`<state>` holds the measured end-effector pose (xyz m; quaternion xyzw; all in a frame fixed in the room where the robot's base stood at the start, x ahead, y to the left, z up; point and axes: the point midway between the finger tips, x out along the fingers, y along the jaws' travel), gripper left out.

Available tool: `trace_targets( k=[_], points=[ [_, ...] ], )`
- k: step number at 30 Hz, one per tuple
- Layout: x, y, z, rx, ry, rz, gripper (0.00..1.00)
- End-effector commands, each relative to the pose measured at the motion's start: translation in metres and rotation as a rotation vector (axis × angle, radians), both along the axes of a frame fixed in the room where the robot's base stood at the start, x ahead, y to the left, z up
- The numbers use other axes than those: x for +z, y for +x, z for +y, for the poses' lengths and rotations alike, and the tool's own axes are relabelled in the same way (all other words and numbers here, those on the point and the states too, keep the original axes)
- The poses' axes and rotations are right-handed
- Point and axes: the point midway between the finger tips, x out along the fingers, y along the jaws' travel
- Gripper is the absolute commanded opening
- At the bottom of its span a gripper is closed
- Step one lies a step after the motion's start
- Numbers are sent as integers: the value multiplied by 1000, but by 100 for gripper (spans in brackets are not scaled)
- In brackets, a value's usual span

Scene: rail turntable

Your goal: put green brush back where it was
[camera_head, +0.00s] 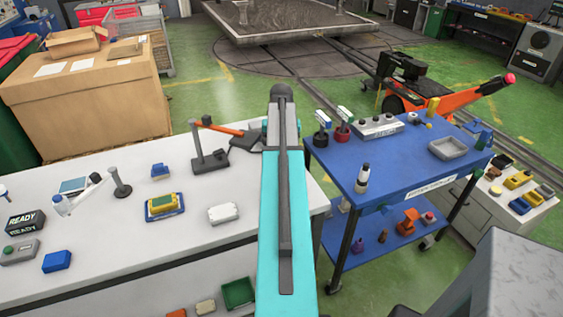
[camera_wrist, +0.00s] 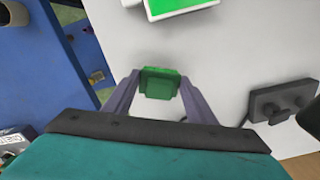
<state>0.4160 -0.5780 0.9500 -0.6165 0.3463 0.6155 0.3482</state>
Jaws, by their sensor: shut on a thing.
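The green brush (camera_wrist: 160,83) shows in the wrist view as a small green block with a darker green top face. It sits between the two grey-purple fingers of my gripper (camera_wrist: 160,92), which is shut on it. A pale surface lies beyond it; I cannot tell how far the brush is from that surface. In the head view my teal arm covers the middle of the picture and hides the gripper and the brush.
A blue cart (camera_head: 390,172) at the right carries a grey tray (camera_head: 460,148). In the wrist view a green-faced white thing (camera_wrist: 180,7) lies ahead.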

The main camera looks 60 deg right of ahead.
Motion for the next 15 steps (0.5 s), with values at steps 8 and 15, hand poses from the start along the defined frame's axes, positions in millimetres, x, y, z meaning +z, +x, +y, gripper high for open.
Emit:
trace_targets(
  k=[8, 15],
  points=[
    [-16, 0, 0, -1, -1, -1, 30],
    [-15, -1, 0, -1, -1, -1, 30]
  ],
)
